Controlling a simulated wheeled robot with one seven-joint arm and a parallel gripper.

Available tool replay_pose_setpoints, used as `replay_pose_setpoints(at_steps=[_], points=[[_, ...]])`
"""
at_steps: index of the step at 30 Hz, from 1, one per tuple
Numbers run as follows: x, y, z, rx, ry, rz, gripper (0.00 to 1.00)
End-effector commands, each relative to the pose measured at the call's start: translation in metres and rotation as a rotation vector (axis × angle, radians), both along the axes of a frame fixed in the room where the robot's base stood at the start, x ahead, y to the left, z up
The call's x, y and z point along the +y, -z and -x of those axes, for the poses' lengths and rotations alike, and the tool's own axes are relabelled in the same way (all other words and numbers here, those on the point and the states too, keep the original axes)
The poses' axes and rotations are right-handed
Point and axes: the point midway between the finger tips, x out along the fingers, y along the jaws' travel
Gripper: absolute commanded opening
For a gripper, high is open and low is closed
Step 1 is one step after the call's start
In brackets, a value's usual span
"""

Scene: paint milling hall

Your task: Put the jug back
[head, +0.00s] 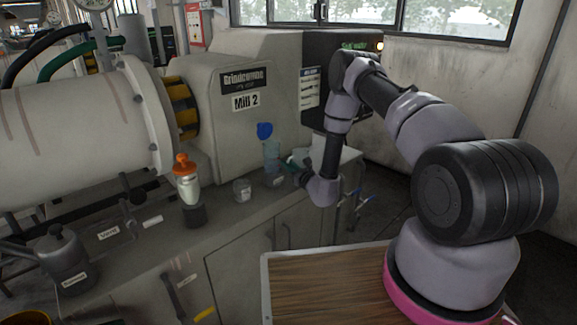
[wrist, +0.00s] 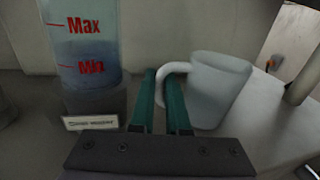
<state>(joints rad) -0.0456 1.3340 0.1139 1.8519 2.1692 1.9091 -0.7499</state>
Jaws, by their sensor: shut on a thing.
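In the wrist view a pale white jug (wrist: 217,92) is right of centre, roughly upright, with its handle turned toward my gripper. My gripper (wrist: 162,78) has its green fingers shut on the jug's handle. Whether the jug's base touches the surface below cannot be told. In the head view my gripper (head: 299,163) is low beside the mill, partly hidden by my arm, and the jug cannot be made out clearly.
A clear bottle marked Max and Min (wrist: 88,45) stands left of the fingers in a dark labelled holder (wrist: 95,103); the head view shows this blue-topped bottle (head: 271,152). A glass jar (head: 242,190) and orange-topped bottle (head: 186,180) stand further left.

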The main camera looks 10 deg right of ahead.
Motion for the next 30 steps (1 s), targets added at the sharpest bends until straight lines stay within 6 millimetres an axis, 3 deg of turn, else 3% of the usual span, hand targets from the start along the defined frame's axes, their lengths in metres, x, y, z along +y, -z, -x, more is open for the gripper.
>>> replay_pose_setpoints(at_steps=[4,5,6,7,19,30], points=[[0.0,0.003,0.0,0.001,0.0,0.0,0.0],[0.0,0.003,0.0,0.001,0.0,0.0,0.25],[0.0,0.003,0.0,0.0,0.0,0.0,0.4],[0.0,0.003,0.0,0.0,0.0,0.0,0.43],[-0.002,0.0,0.004,0.001,0.0,0.0,0.43],[-0.033,0.0,0.07,0.005,0.002,-0.002,0.43]])
